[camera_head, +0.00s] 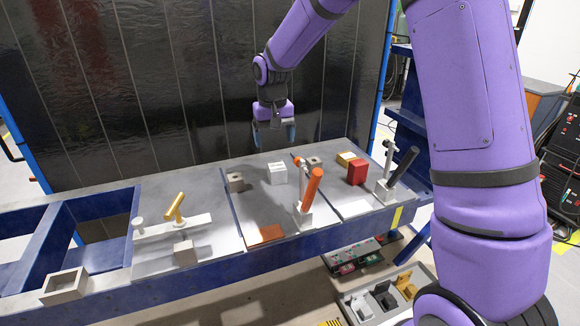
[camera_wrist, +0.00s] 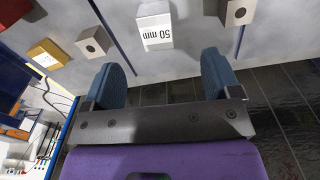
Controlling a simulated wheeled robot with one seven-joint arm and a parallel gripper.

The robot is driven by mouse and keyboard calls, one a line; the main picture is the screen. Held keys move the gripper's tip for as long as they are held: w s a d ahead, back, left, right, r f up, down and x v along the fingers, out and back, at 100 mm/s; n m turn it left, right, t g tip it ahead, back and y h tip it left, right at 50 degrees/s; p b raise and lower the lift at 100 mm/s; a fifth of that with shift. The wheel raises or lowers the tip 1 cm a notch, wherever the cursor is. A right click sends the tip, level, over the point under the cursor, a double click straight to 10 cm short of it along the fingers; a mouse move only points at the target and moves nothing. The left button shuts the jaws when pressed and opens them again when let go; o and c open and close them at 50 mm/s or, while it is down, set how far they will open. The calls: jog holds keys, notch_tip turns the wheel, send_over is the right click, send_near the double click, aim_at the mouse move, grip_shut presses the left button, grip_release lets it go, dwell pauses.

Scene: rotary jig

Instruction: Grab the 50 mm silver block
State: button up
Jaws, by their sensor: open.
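The 50 mm silver block (camera_head: 277,173) stands on the middle plate of the table, light grey, near the plate's centre. In the wrist view it shows a face marked "50 mm" (camera_wrist: 156,30), at the top, beyond and between the two blue fingertips. My gripper (camera_head: 273,132) hangs above and behind the block in the head view, apart from it. In the wrist view my gripper (camera_wrist: 163,75) is open with nothing between its fingers.
Small grey blocks with holes stand left (camera_head: 235,182) and right (camera_head: 315,163) of the silver block. A red block (camera_head: 357,172), a yellow block (camera_head: 346,159) and an orange-handled clamp (camera_head: 310,190) are to the right. A gold-handled clamp (camera_head: 175,208) is at left.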

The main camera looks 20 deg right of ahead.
aim_at(276, 165)
jog(key=shift+w+d+f, duration=0.2)
jog(key=shift+w+f, duration=0.3)
jog(key=shift+f, duration=0.05)
jog(key=shift+w+d+f, duration=0.2)
jog(key=shift+w+f, duration=0.25)
jog(key=shift+f, duration=0.05)
jog(key=shift+w+d+f, duration=0.1)
jog(key=shift+w+f, duration=0.05)
jog(key=shift+f, duration=5.4)
jog(key=c, duration=1.3)
